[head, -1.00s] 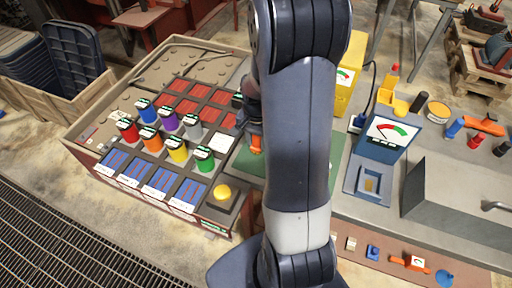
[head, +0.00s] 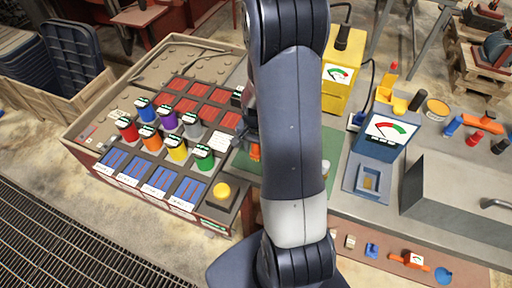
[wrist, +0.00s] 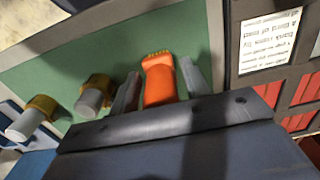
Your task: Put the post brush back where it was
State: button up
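The post brush, as I take it, is an orange piece with a yellowish toothed end (wrist: 163,78) in the wrist view. My arm hides most of the gripper there. Whether the brush touches the mat cannot be told.
Two grey cylinders with yellow-brown bands, one nearer (wrist: 95,95) and one farther (wrist: 30,120), stand left of the gripper in the wrist view. A bin tray with coloured cans (head: 203,157) stands left. A blue gauge box (head: 388,138) and a yellow box (head: 340,75) stand right.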

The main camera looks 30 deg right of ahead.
jog(key=shift+o, duration=0.6)
jog(key=shift+r, duration=0.1)
jog(key=shift+r, duration=0.15)
notch_tip(320, 180, up, 12)
jog(key=shift+f, duration=0.1)
jog(key=shift+o, duration=0.2)
